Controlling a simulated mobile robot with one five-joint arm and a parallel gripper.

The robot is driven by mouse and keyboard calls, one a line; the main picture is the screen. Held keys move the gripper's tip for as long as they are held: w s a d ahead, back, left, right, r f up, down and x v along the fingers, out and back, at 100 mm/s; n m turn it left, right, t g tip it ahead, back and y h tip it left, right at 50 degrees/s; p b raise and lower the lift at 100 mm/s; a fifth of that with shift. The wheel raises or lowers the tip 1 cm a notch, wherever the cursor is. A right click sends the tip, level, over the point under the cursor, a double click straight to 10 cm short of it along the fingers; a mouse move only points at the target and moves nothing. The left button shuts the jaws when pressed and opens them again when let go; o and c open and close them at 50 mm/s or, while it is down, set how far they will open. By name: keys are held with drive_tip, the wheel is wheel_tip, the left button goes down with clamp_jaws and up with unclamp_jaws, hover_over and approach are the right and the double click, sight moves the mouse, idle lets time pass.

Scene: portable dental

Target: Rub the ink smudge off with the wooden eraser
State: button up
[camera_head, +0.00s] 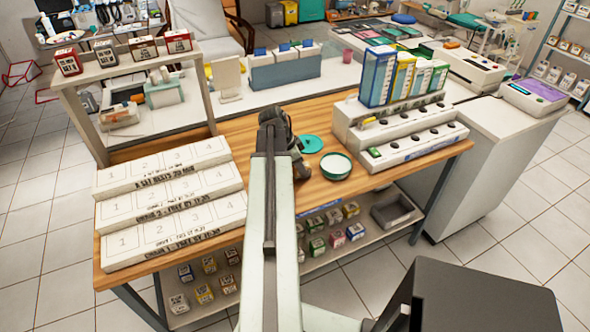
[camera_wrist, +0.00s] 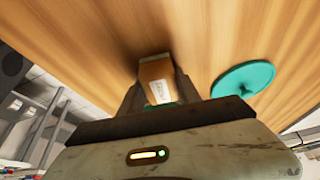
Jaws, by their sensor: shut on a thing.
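My gripper (camera_wrist: 156,84) is shut on the wooden eraser (camera_wrist: 155,72), a small brown block with a pale label, in the wrist view. Its far end is close to the wooden table (camera_wrist: 90,40); I cannot tell whether it touches. A dark patch lies on the wood just beyond the block; I cannot tell shadow from ink. In the head view my gripper (camera_head: 299,170) points down at the table's middle (camera_head: 255,130), left of a teal disc (camera_head: 311,144). My arm hides the eraser there. I see no clear ink smudge in either view.
The teal disc (camera_wrist: 243,79) is close on the right in the wrist view. A white dish with a green rim (camera_head: 336,166) sits right of my gripper. Numbered white trays (camera_head: 165,205) fill the table's left. A white rack with boxes (camera_head: 400,130) stands right.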

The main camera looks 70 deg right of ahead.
drive_tip(key=shift+s+d, duration=0.45)
drive_tip(key=shift+d, duration=0.05)
drive_tip(key=shift+f, duration=0.2)
drive_tip(key=shift+a+r, duration=0.1)
clamp_jaws()
drive_tip(key=shift+w+a+r, duration=0.15)
drive_tip(key=shift+w+a, duration=3.8)
drive_tip(key=shift+w, duration=0.15)
wheel_tip(320, 180, up, 6)
drive_tip(key=p, duration=0.6)
